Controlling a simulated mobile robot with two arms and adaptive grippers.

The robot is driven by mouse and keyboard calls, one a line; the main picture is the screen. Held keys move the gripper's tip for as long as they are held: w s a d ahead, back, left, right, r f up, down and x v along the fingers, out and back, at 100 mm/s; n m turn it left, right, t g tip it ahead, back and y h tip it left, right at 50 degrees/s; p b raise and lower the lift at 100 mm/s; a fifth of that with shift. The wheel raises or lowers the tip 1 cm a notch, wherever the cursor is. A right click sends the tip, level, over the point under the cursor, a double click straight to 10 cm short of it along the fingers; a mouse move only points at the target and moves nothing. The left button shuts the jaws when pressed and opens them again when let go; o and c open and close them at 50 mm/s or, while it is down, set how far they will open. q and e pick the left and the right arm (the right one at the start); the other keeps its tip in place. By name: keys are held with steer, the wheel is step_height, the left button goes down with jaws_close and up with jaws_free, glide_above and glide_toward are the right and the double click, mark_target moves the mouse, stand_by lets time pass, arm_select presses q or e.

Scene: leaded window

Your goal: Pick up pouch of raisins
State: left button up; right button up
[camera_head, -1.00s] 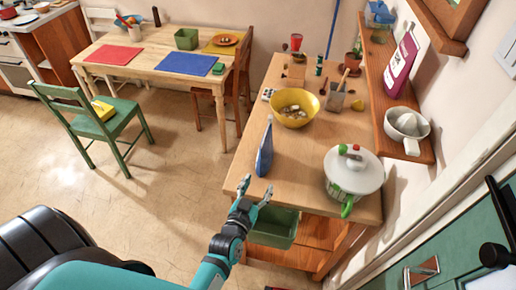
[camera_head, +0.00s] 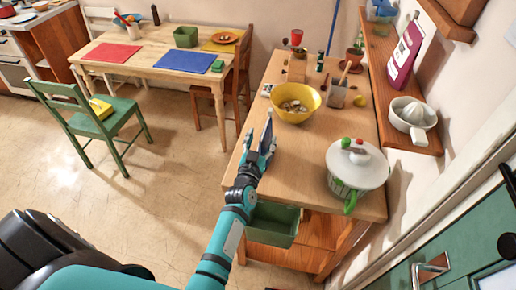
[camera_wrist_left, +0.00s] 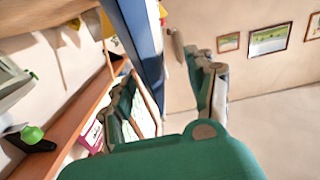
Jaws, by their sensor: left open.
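A slim blue pouch (camera_head: 268,132) stands upright on the wooden counter, seen nearly edge-on; its label cannot be read. My left gripper (camera_head: 261,150) is open at the near side of this pouch, its fingers on either side of it. In the left wrist view the blue pouch (camera_wrist_left: 145,42) rises between the two spread fingers, nearer the left one. Whether a finger touches it cannot be told. The gripper hides the pouch's lower part in the head view. My right gripper is not in view.
A yellow bowl (camera_head: 296,103) stands just beyond the pouch. A white-lidded pot (camera_head: 356,167) stands to the right on the counter (camera_head: 300,180). A purple packet (camera_head: 405,55) and a white juicer (camera_head: 413,118) are on the wall shelf. A green bin (camera_head: 272,224) sits below the counter.

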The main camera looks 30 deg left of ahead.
arm_select(q)
steer(key=b+x, duration=0.2)
steer(key=x, duration=0.2)
steer(key=shift+w+f+b, duration=0.15)
steer(key=shift+w+b, duration=0.15)
steer(key=shift+w, duration=0.3)
steer(key=shift+s, duration=0.15)
steer(key=shift+c, duration=0.5)
jaws_close()
